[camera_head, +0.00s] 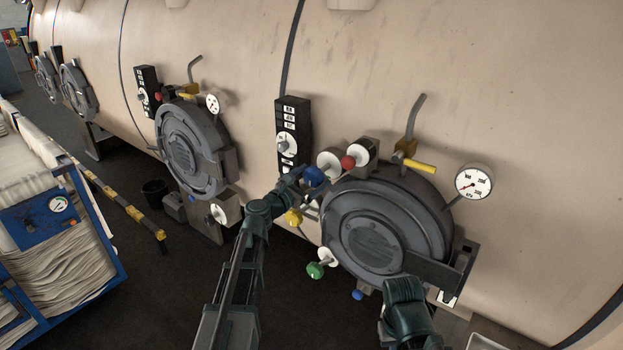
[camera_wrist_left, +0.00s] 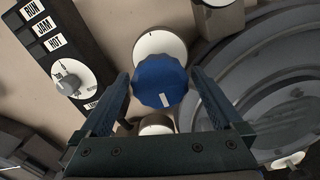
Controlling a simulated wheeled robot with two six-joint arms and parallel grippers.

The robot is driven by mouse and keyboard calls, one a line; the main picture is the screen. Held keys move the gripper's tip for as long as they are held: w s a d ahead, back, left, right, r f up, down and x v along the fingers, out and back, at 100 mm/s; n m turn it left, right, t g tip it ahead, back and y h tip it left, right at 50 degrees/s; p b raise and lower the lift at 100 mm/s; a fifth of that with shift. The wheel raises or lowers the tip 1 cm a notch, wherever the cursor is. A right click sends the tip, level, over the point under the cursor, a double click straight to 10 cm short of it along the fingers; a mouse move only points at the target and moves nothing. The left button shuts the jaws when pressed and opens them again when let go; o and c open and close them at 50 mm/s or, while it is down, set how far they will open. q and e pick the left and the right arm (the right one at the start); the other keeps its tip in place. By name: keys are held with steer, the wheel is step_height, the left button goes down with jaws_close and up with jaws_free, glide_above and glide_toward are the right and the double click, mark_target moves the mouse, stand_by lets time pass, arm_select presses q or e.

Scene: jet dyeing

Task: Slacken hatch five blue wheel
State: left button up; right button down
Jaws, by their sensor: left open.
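The blue wheel (camera_head: 313,176) sits at the upper left of the near round hatch (camera_head: 376,232), in front of a white disc. In the left wrist view the blue wheel (camera_wrist_left: 158,80) has a ribbed rim and a white mark low on its face. My left gripper (camera_head: 304,191) is open at the wheel. In the left wrist view its two fingers (camera_wrist_left: 158,95) stand on either side of the wheel, with a gap visible on each side. A dark green part of my right arm (camera_head: 405,300) shows low in front of the hatch; its fingers do not show.
A red knob (camera_head: 348,162), a yellow knob (camera_head: 293,217) and a green knob (camera_head: 315,270) surround the hatch's left side. A black dial panel (camera_head: 291,115) is left of the blue wheel. A yellow handle (camera_head: 420,165) and a gauge (camera_head: 473,183) are at right.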

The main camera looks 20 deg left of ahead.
arm_select(q)
steer(key=c, duration=1.2)
